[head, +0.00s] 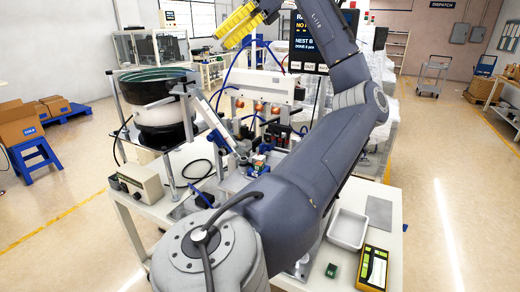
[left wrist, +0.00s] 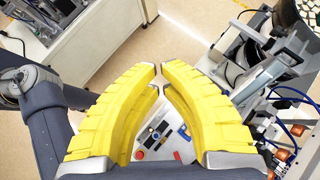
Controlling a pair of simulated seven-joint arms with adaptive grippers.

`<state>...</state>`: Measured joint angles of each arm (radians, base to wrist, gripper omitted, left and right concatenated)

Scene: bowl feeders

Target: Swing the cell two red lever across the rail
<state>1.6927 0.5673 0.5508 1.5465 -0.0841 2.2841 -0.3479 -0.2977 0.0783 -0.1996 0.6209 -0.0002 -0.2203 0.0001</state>
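My left gripper (head: 240,25) is raised at the top of the head view, above and behind the bench, away from the fixtures. In the left wrist view its yellow fingers (left wrist: 159,78) nearly meet at the tips, with a thin gap and nothing between them. Below them lies a light plate (left wrist: 166,158) with small red, blue and dark parts. One small red part (left wrist: 140,154) is at its left; I cannot tell whether any is the cell two red lever. The rail cannot be made out. In the head view my arm covers much of the bench. My right gripper is not seen.
A black-and-white bowl feeder (head: 158,105) stands at the bench's left, with a control box (head: 139,183) in front. A white fixture (head: 262,86) with orange-red parts stands behind. A grey tray (head: 348,230) and a yellow-black device (head: 374,268) lie at the right front.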

